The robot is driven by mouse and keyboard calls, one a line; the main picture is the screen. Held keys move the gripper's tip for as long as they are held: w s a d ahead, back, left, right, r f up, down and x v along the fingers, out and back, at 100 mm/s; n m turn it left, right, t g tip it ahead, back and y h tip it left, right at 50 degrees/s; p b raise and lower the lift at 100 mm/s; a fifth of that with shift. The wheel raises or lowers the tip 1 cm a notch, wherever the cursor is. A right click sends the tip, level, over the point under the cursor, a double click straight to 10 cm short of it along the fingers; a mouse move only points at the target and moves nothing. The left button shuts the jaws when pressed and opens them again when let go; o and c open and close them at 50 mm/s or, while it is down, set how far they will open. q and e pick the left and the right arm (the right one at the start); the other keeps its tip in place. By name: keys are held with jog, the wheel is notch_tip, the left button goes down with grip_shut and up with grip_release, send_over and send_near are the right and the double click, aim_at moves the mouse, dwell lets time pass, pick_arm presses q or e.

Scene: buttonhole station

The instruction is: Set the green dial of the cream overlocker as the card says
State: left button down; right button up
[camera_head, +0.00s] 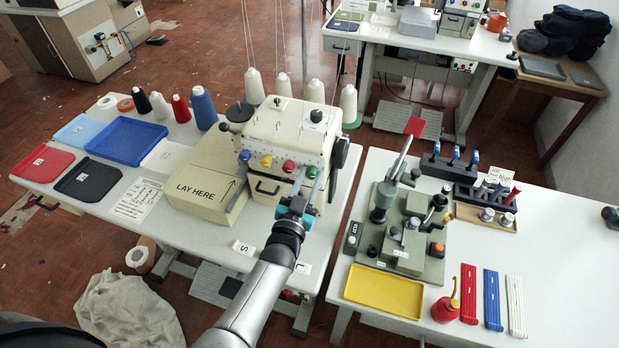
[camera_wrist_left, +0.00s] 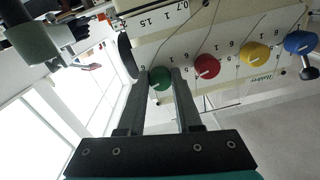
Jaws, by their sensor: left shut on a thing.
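The cream overlocker (camera_head: 290,122) stands on the white table, with blue, yellow, red and green dials along its front. The green dial (camera_head: 312,172) is the rightmost in the head view, partly covered by my fingers. My left gripper (camera_head: 305,181) reaches up to it from below. In the left wrist view the green dial (camera_wrist_left: 160,80) sits between the two fingertips of my left gripper (camera_wrist_left: 161,77), which is shut on it. Its pointer setting cannot be read. A white printed card (camera_head: 137,200) lies left of the machine; its text is too small to read. My right gripper is not in view.
The red dial (camera_wrist_left: 207,66) is close beside my fingers. A cream box marked LAY HERE (camera_head: 206,183) adjoins the machine. Thread cones (camera_head: 283,86) stand behind it. The right table holds a green press (camera_head: 405,225) and a yellow tray (camera_head: 384,291), across a gap.

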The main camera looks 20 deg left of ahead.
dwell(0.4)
pick_arm(q)
jog(key=c, duration=0.6)
grip_release()
jog(key=s, duration=1.5)
jog(key=shift+s, duration=0.15)
jog(key=shift+f, duration=0.1)
